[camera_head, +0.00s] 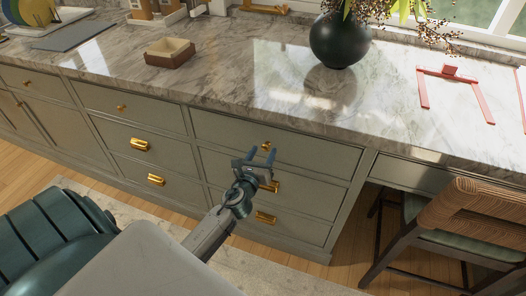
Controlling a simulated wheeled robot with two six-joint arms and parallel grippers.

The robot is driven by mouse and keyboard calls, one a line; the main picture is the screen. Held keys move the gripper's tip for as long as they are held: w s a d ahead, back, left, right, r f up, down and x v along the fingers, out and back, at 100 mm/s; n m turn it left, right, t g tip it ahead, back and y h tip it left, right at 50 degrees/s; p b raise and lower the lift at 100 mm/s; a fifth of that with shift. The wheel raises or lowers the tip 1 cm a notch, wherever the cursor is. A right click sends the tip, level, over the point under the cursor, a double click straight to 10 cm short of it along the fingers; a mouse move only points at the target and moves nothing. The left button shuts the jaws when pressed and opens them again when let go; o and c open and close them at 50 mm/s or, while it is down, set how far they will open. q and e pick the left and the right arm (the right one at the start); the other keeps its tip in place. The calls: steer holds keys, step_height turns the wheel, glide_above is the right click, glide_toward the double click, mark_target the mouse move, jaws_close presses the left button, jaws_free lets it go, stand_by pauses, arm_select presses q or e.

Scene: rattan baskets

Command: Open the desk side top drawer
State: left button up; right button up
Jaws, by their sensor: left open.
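The top drawer (312,152) of the cabinet column beside the desk space is shut, flush with the grey-green front. Its small brass knob (266,146) shows just above and between my left gripper's fingertips. My left gripper (261,155) is open and empty, its two blue-tipped fingers pointing up toward the knob. I cannot tell whether the fingers touch the drawer front. The gripper partly covers the brass handle (273,186) of the drawer below. My right gripper is not in view.
A marble counter (230,75) overhangs the drawers. A chair (470,215) with a woven back stands at the right by the desk space.

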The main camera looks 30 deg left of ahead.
arm_select(q)
steer(key=shift+w+a, duration=0.1)
steer(key=shift+w, duration=0.3)
jaws_close()
steer(key=shift+s+f, duration=0.1)
steer(key=shift+s, duration=0.05)
